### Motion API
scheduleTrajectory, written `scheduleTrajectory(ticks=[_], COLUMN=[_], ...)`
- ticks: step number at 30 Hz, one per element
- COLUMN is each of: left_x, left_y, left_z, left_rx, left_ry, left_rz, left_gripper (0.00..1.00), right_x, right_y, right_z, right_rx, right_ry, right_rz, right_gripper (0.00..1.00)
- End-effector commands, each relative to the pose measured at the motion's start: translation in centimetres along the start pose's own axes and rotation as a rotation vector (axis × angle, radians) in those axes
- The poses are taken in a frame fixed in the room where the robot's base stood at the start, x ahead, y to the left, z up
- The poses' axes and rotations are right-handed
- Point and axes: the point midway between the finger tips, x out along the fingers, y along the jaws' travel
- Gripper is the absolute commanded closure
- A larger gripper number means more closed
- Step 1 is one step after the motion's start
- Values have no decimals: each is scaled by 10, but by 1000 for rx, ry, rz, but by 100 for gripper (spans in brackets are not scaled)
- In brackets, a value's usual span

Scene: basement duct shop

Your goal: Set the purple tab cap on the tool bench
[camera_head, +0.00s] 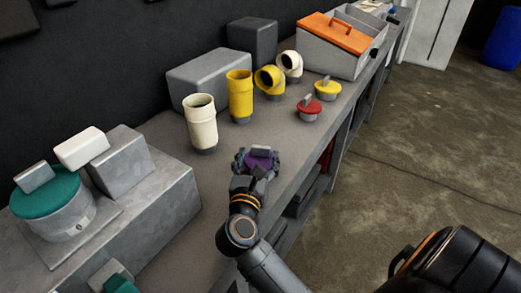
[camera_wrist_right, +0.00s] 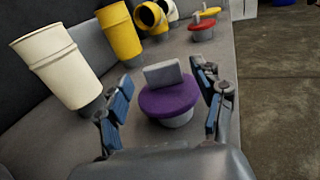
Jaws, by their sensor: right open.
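The purple tab cap (camera_wrist_right: 169,97) has a purple disc, a grey upright tab and a pale round base. It rests upright on the grey tool bench (camera_head: 226,183). In the head view the cap (camera_head: 261,160) is partly hidden by my right gripper. My right gripper (camera_head: 258,164) is open, with one finger on each side of the cap. In the right wrist view the fingers of the right gripper (camera_wrist_right: 166,105) stand apart, with gaps between them and the cap. My left gripper does not show.
A cream pipe (camera_head: 201,124) and a yellow pipe (camera_head: 240,97) stand behind the cap. A red tab cap (camera_head: 309,107) and a yellow tab cap (camera_head: 328,88) sit farther along. A metal block (camera_head: 159,213) with a teal-topped fitting (camera_head: 56,211) is at left. The bench's front edge is close at right.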

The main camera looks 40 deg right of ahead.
Motion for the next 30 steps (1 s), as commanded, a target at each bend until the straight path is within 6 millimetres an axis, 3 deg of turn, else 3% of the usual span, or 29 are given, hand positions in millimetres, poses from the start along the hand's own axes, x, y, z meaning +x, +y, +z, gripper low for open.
scheduleTrajectory(ticks=[6, 12, 30], left_x=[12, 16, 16], left_y=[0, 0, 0], left_z=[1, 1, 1], left_rx=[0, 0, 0], left_ry=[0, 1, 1], left_rz=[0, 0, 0], left_gripper=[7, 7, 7], right_x=[-48, -72, -77], right_y=[0, 0, 0], right_z=[-3, -2, 0], right_rx=[3, 0, 0], right_ry=[5, 2, 0], right_rz=[-1, -1, -1], right_gripper=[32, 32, 32])
